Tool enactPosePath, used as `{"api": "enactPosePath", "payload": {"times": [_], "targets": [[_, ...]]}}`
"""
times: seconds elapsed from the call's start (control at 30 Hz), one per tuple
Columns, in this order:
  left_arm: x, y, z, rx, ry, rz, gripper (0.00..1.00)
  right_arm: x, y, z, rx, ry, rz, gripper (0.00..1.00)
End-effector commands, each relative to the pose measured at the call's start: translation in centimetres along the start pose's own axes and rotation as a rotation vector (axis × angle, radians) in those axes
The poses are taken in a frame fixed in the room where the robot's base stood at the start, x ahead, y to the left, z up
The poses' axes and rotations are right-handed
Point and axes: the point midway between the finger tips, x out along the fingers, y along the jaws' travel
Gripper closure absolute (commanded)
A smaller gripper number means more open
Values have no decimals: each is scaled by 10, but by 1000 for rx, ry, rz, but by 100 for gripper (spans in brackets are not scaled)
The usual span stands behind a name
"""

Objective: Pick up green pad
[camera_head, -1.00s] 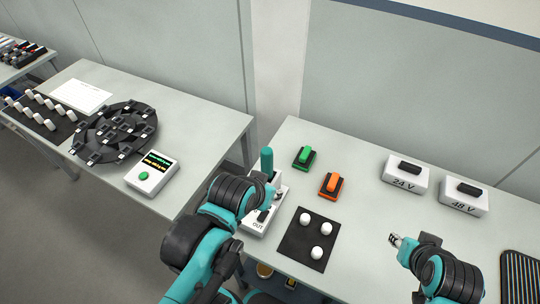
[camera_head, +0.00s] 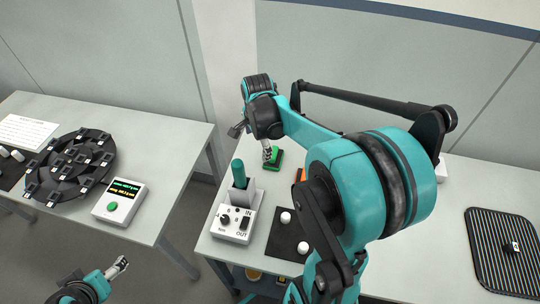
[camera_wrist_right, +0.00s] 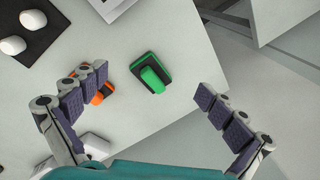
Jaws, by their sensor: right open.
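The green pad (camera_head: 277,157), a green block on a dark base, lies on the right-hand table. In the right wrist view the green pad (camera_wrist_right: 151,74) shows whole, lying between and beyond the two finger pads. My right gripper (camera_wrist_right: 151,84) is open and empty. In the head view my right gripper (camera_head: 254,143) hangs over the table right by the green pad, with one finger partly in front of it. My left gripper (camera_head: 120,266) is at the lower left, away from the right-hand table; its jaw opening is too small to tell.
The orange pad (camera_wrist_right: 104,92) sits close to the green pad, partly behind a finger. A white box with a green handle (camera_head: 238,178) stands to the left. White knobs on a black mat (camera_head: 287,240) are nearer. A ribbed dark mat (camera_head: 500,262) lies at right.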

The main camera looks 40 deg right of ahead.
Motion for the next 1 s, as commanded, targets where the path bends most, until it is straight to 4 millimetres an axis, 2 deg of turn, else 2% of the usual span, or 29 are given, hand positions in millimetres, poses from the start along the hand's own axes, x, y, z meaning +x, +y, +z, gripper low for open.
{"api": "enactPosePath", "payload": {"times": [0.03,0.1,0.2,0.33,0.5,0.77,1.0], "targets": [[-3,0,-2,0,0,0,23,12,-9,-18,137,0,37,0],[-4,0,-2,0,-1,0,23,29,-16,-37,316,2,84,0],[-6,0,-3,0,-1,0,23,51,-21,-59,522,12,137,0],[-8,0,-4,0,-1,0,23,69,-22,-77,687,26,180,0],[-5,0,-3,0,-1,0,23,87,-20,-82,756,32,198,0],[2,0,3,0,-1,0,23,112,-15,-80,754,32,197,0],[14,0,11,0,-1,0,23,148,-9,-76,753,32,197,0]]}}
